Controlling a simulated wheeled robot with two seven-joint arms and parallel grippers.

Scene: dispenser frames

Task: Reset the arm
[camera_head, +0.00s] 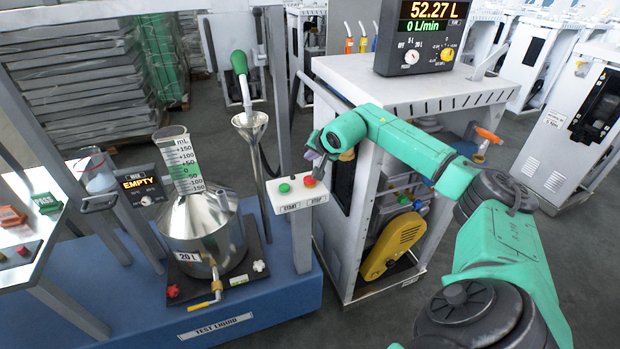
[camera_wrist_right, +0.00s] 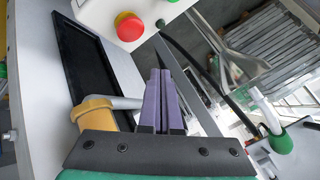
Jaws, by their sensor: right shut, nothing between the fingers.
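My right arm (camera_head: 410,150) comes in from the right, green with dark joints, and reaches across the front of the white dispenser cabinet (camera_head: 350,255). My right gripper (camera_head: 312,152) is at the arm's far end, just above and behind the red STOP button (camera_head: 309,181). In the right wrist view its purple fingers (camera_wrist_right: 163,90) are together with nothing between them. The red button (camera_wrist_right: 129,27) shows beyond the fingertips, apart from them. The green START button (camera_head: 284,188) is left of the red one. My left gripper is not in view.
A steel 20 L vessel (camera_head: 207,235) stands on the blue base (camera_head: 275,318), with a funnel and a green-handled nozzle (camera_head: 239,63) behind it. The dispenser display (camera_head: 422,36) reads 52.27 L. A yellow part (camera_wrist_right: 95,108) is close left of the fingers in the wrist view.

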